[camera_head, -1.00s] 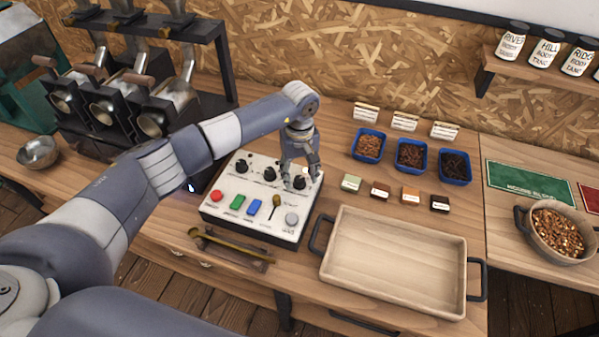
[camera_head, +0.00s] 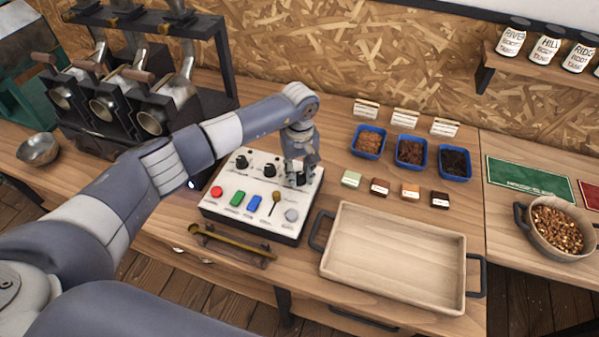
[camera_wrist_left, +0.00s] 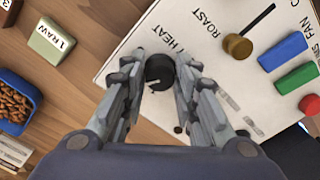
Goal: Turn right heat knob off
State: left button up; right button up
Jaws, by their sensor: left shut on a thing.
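The white control panel (camera_head: 232,205) sits on the wooden table, with black knobs along its back row. My left gripper (camera_head: 297,181) is at the right knob of that row and covers most of it in the head view. In the left wrist view, the black right heat knob (camera_wrist_left: 160,71) is between the two fingertips of my left gripper (camera_wrist_left: 160,85), beside the word HEAT. The gripper is shut on this knob. The knob's pointer direction is hard to make out. My right gripper is not in view.
The panel also has a red button (camera_head: 217,192), a green switch (camera_head: 237,199), a blue switch (camera_head: 254,203), a brass lever (camera_head: 276,199) and a grey button (camera_head: 291,215). An empty wooden tray (camera_head: 395,208) stands right of it. Blue bean trays (camera_head: 411,164) lie behind.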

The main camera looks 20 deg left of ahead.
pick_arm(q)
jog(key=n+b, duration=0.3)
jog(key=n, duration=0.1)
jog(key=shift+f+b, duration=0.25)
jog(key=shift+b, duration=0.15)
jog(key=n+b, duration=0.2)
jog(key=n, duration=0.1)
jog(key=shift+n, duration=0.4)
jog(key=n+b, duration=0.2)
jog(key=n, duration=0.1)
jog(key=shift+r+n, duration=0.1)
jog(key=shift+n, duration=0.2)
jog(key=n+b, duration=0.1)
jog(key=n, duration=0.1)
jog(key=shift+n+b, duration=0.3)
jog(key=shift+n, duration=0.1)
jog(key=n+b, duration=0.1)
jog(key=n, duration=0.2)
jog(key=shift+n, duration=0.3)
jog(key=n+b, duration=0.1)
jog(key=n, duration=0.2)
jog(key=shift+r, duration=0.1)
jog(key=shift+n+b, duration=0.3)
jog(key=shift+n, duration=1.1)
